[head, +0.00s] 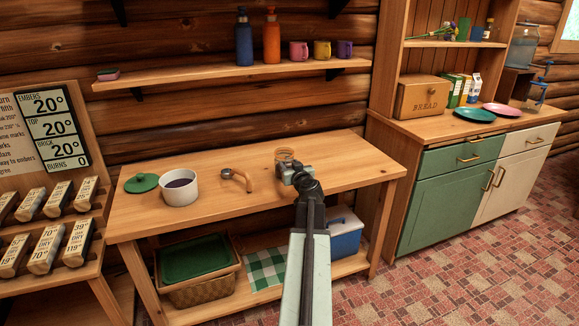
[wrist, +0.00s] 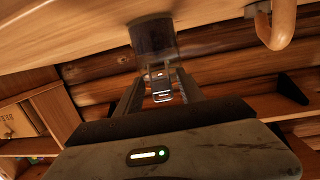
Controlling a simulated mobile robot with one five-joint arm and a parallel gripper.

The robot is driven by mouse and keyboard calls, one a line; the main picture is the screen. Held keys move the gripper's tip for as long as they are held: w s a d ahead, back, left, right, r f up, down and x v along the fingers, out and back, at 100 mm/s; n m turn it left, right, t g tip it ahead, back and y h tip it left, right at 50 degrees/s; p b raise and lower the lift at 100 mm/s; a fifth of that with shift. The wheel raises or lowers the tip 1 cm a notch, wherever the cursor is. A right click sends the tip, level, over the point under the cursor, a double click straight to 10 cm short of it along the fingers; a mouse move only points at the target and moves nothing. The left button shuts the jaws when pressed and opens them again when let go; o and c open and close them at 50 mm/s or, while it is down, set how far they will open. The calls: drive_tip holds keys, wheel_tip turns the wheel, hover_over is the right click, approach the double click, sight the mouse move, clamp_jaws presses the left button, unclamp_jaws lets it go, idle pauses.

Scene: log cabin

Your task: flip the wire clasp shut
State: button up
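A small glass jar (head: 284,154) stands on the wooden workbench (head: 330,178), just behind my gripper (head: 289,172). In the wrist view the jar (wrist: 155,38) looks dark and see-through, just past the fingertips. My gripper (wrist: 160,84) has its two fingers apart, with a gap between them. A small dark piece with pale bands (wrist: 161,88) shows in that gap; I cannot tell whether it is the wire clasp or whether the fingers touch it.
A brown curved-handled tool (head: 238,179) lies left of the jar. Further left are a white pot (head: 180,192) with dark purple contents and a green lid (head: 141,183). A shelf (head: 220,75) with bottles and mugs hangs above. The bench's right end is clear.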

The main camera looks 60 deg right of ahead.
drive_tip(key=p+v, duration=0.1)
drive_tip(key=v, duration=0.7)
drive_tip(key=shift+d, duration=0.1)
